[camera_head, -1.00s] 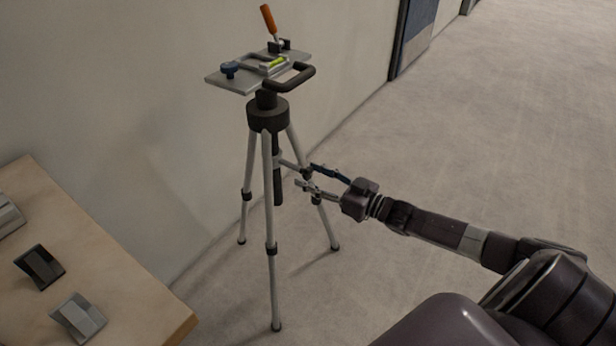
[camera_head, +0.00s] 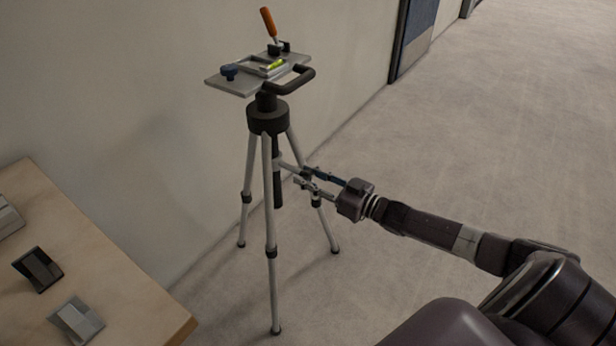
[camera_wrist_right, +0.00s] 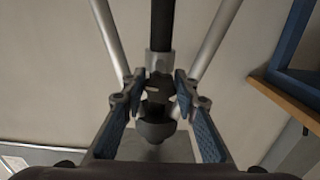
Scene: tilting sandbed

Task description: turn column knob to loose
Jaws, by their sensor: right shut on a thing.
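The tripod stands upright on the floor, with a black centre column (camera_head: 278,190) between its grey legs. In the right wrist view the column (camera_wrist_right: 162,25) runs down to a grey collar, and a dark knob (camera_wrist_right: 157,90) sits in front of it. My right gripper (camera_head: 305,178) reaches in from the right at the height of the column's collar. In the right wrist view its two blue-padded fingers (camera_wrist_right: 158,92) are on either side of the knob, shut on it. The fingers hide part of the knob. My left gripper is not in view.
The tripod's top plate (camera_head: 222,84) carries a blue knob, a level, an orange-handled lever and a black handle. A wooden table (camera_head: 120,275) with dark and grey blocks stands at the lower left. A wall is behind; floor is clear at right.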

